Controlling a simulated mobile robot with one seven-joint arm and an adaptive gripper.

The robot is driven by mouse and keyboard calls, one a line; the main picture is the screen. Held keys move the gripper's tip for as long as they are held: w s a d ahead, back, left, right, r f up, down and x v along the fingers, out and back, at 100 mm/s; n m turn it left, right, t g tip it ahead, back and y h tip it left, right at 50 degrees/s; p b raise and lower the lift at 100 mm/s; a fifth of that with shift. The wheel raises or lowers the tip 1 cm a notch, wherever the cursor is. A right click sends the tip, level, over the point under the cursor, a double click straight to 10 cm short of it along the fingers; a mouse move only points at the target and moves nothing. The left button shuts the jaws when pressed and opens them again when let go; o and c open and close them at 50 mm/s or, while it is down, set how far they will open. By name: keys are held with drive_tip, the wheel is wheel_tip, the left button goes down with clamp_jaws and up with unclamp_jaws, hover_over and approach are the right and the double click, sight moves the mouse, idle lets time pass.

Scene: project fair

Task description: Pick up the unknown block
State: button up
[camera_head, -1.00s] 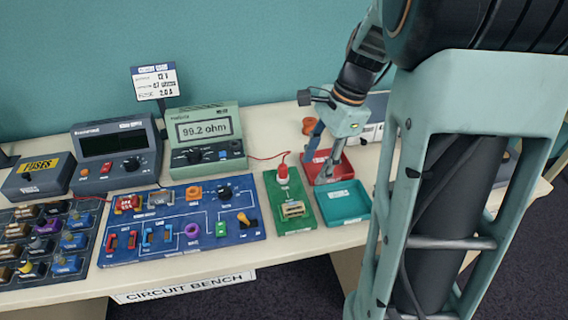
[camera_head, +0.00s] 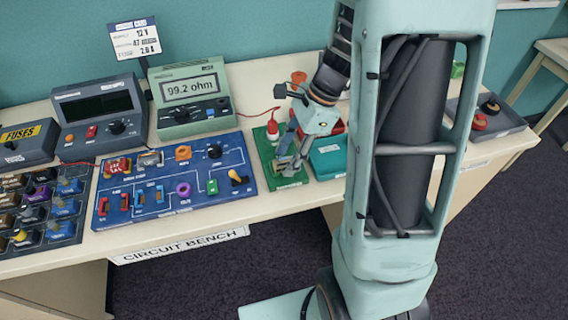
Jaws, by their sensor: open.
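The unknown block, by its look a small tan block (camera_head: 287,169), is on the green board (camera_head: 292,182), mostly covered by my gripper. My gripper (camera_head: 287,163) points down over the green board with its fingers open, at or close around the block. Whether the fingers touch it cannot be told. A red knob (camera_head: 272,127) stands at the back of the same board, with a red lead running to the meter (camera_head: 190,98), which reads 99.2 ohm.
A teal tray (camera_head: 330,165) sits right of the green board, with a red tray partly hidden behind my arm. The blue circuit board (camera_head: 150,217) lies to the left. A grey tray (camera_head: 505,122) with knobs is at far right. The bench front edge is near.

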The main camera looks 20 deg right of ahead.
drive_tip(key=shift+a+f, duration=0.2)
drive_tip(key=shift+f, duration=0.3)
clamp_jaws()
drive_tip(key=shift+r, duration=0.2)
